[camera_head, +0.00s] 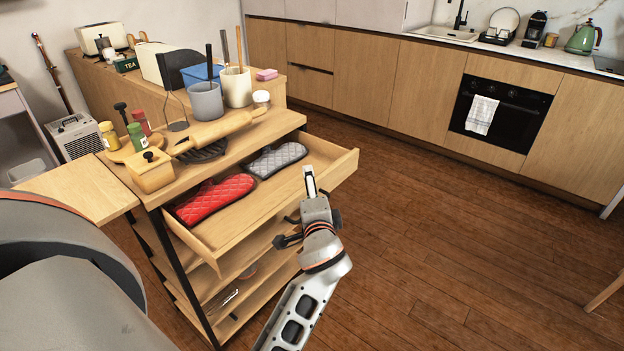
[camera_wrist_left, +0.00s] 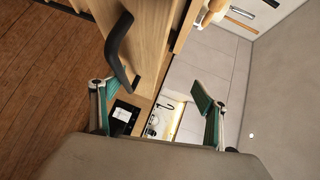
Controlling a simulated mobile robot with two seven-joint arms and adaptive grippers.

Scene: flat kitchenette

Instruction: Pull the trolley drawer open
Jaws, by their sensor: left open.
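The trolley (camera_head: 170,185) has its top drawer (camera_head: 340,170) pulled out, with a red oven mitt (camera_head: 214,198) and a grey oven mitt (camera_head: 276,159) inside. My left gripper (camera_head: 305,205) is open at the outer face of the drawer front. In the left wrist view, the drawer's black curved handle (camera_wrist_left: 118,48) shows ahead of the open fingers (camera_wrist_left: 150,92), nearer the left finger. No finger is visibly closed on it, and I cannot tell whether one touches it. In the head view, the gripper covers the handle's area. My right gripper is not in view.
A side leaf (camera_head: 80,188) sticks out left. Open wooden floor (camera_head: 450,230) lies right of the trolley, before the kitchen cabinets and oven (camera_head: 503,112).

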